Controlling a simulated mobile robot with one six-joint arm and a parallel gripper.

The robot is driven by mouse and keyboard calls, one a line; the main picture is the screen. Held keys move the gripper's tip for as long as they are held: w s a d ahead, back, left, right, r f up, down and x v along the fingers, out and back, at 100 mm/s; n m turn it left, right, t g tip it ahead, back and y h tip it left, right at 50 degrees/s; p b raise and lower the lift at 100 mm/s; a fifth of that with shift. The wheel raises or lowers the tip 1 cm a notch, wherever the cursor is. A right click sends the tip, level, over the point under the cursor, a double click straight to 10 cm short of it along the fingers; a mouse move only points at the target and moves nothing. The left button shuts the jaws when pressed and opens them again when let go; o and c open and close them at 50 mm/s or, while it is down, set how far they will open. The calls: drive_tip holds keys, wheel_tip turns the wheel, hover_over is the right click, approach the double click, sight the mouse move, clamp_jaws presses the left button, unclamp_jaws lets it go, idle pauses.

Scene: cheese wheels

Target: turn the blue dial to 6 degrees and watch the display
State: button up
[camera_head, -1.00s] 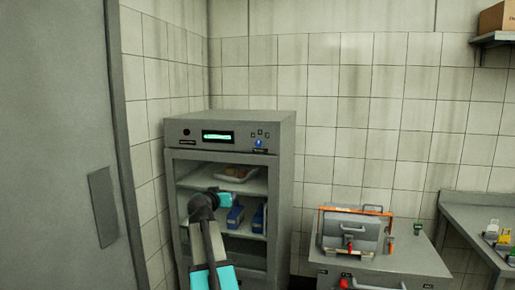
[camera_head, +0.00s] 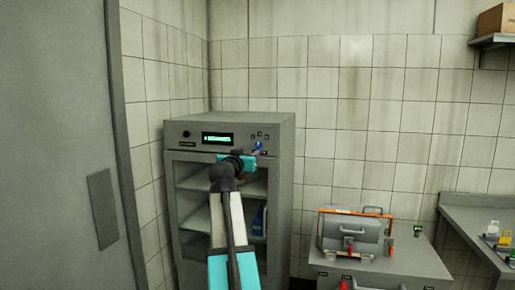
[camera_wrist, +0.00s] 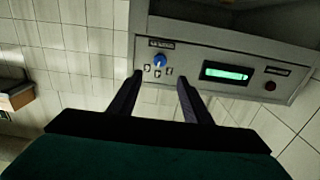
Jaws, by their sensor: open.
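The blue dial (camera_head: 258,146) is on the right side of the grey cabinet's top panel. It also shows in the wrist view (camera_wrist: 159,60), upside down, a little beyond and between my fingertips. The lit green display (camera_head: 217,138) is left of the dial in the head view, and it shows in the wrist view (camera_wrist: 226,73); its digits are too small to read. My gripper (camera_wrist: 160,80) is open and empty, its two dark fingers pointing at the panel. In the head view my arm ends just below the dial, and I cannot tell whether the fingers touch anything.
The grey cabinet (camera_head: 182,215) has shelves holding a blue item (camera_head: 258,221), partly hidden by my arm. A grey case with orange edging (camera_head: 350,235) stands on a low unit to the right. A bench (camera_head: 480,222) is at the far right.

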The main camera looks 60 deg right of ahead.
sight(258, 145)
drive_tip(key=shift+p+x, duration=2.1)
drive_tip(key=shift+x, duration=4.75)
drive_tip(key=shift+f, duration=0.1)
drive_tip(key=shift+c, duration=0.4)
drive_tip(key=c, duration=0.9)
drive_tip(key=shift+c, duration=0.2)
drive_tip(key=shift+n+b, duration=0.4)
drive_tip(key=shift+n, duration=0.1)
drive_tip(key=shift+f+n+b, duration=0.1)
drive_tip(key=shift+n+b, duration=0.25)
drive_tip(key=shift+n, duration=0.15)
drive_tip(key=n+b, duration=0.1)
drive_tip(key=n, duration=0.2)
drive_tip(key=shift+n, duration=0.3)
drive_tip(key=n, duration=0.5)
drive_tip(key=shift+n, duration=0.3)
